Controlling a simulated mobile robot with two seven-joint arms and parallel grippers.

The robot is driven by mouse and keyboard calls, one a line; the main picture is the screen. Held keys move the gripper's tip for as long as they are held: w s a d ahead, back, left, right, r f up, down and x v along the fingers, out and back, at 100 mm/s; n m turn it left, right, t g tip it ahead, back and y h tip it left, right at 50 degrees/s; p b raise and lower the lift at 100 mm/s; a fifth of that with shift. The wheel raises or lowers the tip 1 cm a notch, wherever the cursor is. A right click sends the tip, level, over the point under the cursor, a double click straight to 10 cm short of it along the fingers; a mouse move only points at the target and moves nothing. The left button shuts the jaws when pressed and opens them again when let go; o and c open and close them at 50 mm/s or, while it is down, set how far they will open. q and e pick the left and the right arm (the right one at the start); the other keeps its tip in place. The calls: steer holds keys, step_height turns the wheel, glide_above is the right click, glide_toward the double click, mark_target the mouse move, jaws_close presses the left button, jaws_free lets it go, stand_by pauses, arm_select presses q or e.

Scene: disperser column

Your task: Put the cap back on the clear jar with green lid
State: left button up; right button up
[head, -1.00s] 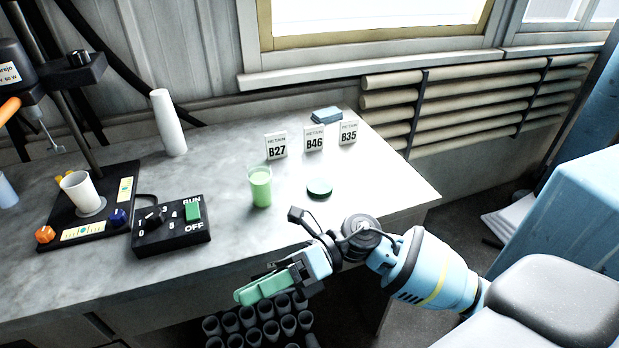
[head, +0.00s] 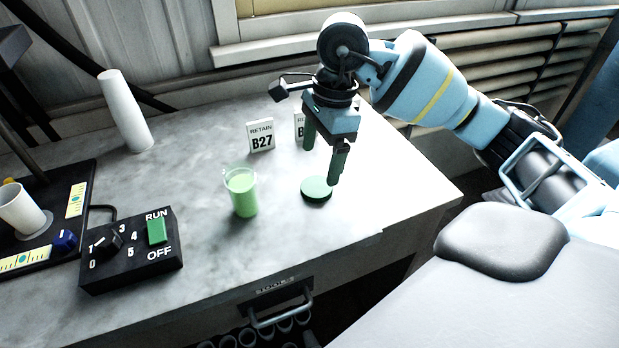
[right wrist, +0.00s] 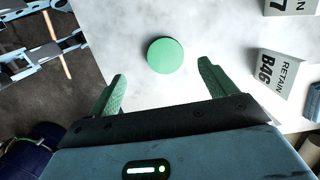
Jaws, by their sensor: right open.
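The clear jar (head: 241,192) stands upright and uncapped on the grey bench, holding green liquid. Its round green lid (head: 316,189) lies flat on the bench to the right of the jar. My right gripper (head: 323,163) is open and empty, pointing down just above and behind the lid. In the right wrist view the lid (right wrist: 165,56) lies beyond the fingertips, roughly between their lines, apart from both fingers. The jar is not in the right wrist view. My left gripper is not in view.
The B27 card (head: 261,136) stands behind the jar; the B46 card (right wrist: 273,75) is close to the right gripper. A black switch box (head: 131,249) sits at the left front and a white cylinder (head: 124,112) at the back. The bench's right edge is near the lid.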

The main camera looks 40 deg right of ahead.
mark_target(317, 186)
steer(key=shift+w+d+r, duration=0.25)
steer(key=shift+d+r, duration=0.05)
steer(key=shift+d, duration=0.2)
steer(key=shift+s, duration=0.1)
steer(key=shift+a+f, duration=0.2)
steer(key=shift+f, duration=1.1)
steer(key=shift+f, duration=0.1)
steer(key=shift+a+f, duration=0.2)
steer(key=shift+f, duration=1.05)
steer(key=shift+a+f, duration=0.15)
steer(key=shift+f, duration=1.05)
steer(key=shift+c, duration=0.2)
steer(key=c, duration=1)
